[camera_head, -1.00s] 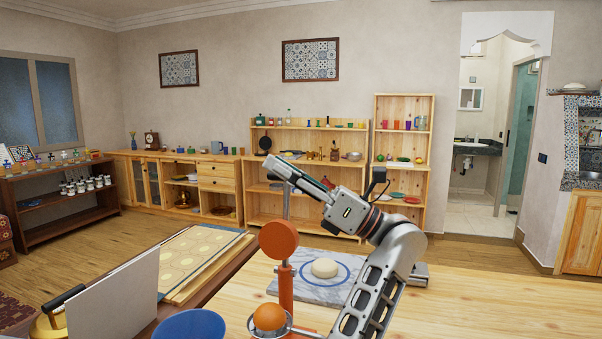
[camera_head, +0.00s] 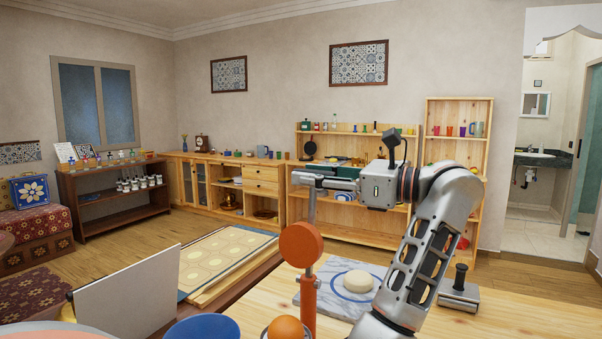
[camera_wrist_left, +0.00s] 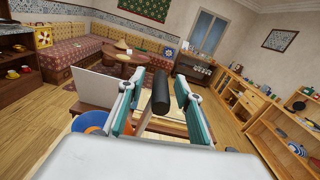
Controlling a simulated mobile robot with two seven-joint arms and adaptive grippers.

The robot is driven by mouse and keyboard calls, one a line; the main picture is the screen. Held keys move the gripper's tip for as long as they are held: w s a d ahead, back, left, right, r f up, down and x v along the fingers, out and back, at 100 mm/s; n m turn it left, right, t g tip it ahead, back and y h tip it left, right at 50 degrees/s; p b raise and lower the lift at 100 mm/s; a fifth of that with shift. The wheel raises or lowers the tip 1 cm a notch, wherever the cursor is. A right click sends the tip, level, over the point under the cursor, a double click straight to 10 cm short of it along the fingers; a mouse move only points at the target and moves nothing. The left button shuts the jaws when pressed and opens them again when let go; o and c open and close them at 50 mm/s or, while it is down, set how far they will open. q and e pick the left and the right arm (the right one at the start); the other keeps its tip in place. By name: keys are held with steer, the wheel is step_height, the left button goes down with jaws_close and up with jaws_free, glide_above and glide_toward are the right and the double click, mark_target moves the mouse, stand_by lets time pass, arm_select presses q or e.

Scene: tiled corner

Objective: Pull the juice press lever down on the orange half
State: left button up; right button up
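The juice press (camera_head: 309,290) stands at the front of the table, with an orange post and a round orange disc. The orange half (camera_head: 286,328) sits low under the disc, partly cut off by the picture's bottom edge. A thin grey lever rod (camera_head: 311,212) rises steeply from the press. My left gripper (camera_head: 312,180) is at the rod's top, where it hides the handle in the head view. In the left wrist view the black lever handle (camera_wrist_left: 161,92) stands between the two spread fingers, with gaps visible on both sides. My right gripper is not in view.
A marble board (camera_head: 320,297) with a pale dough round (camera_head: 358,281) lies behind the press. A blue bowl (camera_head: 202,329) and an upright grey panel (camera_head: 130,298) are to the left. A black-handled metal block (camera_head: 459,291) stands right of my arm.

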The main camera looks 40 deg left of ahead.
arm_select(q)
steer(key=shift+x, duration=1.3)
jaws_close()
steer(key=shift+s, duration=0.1)
